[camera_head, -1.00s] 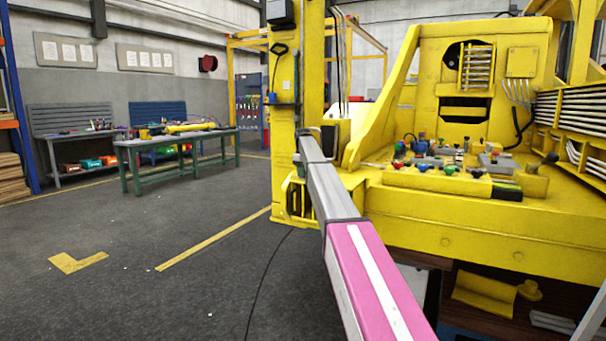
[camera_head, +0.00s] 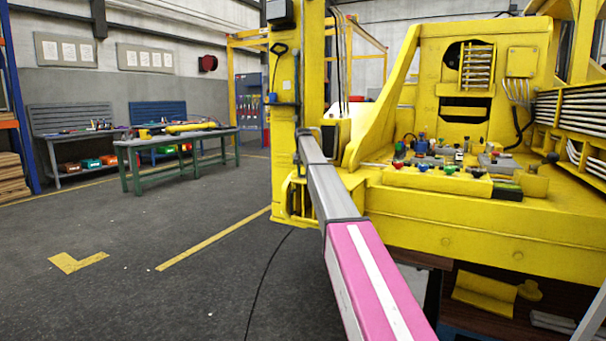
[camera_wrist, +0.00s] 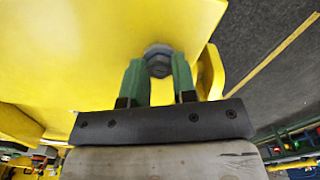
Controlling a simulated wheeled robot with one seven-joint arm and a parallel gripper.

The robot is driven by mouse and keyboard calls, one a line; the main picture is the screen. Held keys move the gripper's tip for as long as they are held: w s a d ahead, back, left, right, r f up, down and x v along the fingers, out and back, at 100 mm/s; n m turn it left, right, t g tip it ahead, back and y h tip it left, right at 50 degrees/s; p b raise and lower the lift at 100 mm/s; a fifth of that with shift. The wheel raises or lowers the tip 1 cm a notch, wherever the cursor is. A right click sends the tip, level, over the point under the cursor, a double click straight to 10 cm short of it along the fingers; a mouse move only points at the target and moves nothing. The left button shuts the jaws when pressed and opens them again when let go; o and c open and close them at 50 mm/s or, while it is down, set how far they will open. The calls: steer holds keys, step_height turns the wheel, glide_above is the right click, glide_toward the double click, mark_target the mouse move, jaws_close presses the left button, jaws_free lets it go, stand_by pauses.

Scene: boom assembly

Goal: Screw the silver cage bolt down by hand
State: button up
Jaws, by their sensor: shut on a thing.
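In the wrist view, a silver-grey cage bolt (camera_wrist: 158,59) with a hex head sits against a yellow panel (camera_wrist: 90,50). My gripper (camera_wrist: 159,74) has its two green fingers on either side of the bolt head, shut on it. The bolt's shank is hidden, so I cannot tell how deep it sits. In the head view, my arm reaches out to the yellow machine (camera_head: 470,215), and neither the gripper nor the bolt can be made out there.
A yellow lug (camera_wrist: 211,72) stands close to the right finger in the wrist view. In the head view, several small coloured parts lie on the machine's deck. A green workbench (camera_head: 180,142) stands at the left, with open floor (camera_head: 150,220) in front.

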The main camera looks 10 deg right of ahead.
steer(key=m, duration=0.4)
steer(key=shift+w+r+m, duration=0.1)
steer(key=shift+r+m, duration=0.1)
steer(key=shift+m, duration=0.1)
steer(key=m, duration=0.3)
steer(key=shift+m, duration=0.4)
steer(key=m, duration=0.4)
steer(key=shift+m, duration=1.8)
steer(key=o, duration=0.8)
steer(key=shift+o, duration=0.6)
steer(key=shift+f, duration=0.1)
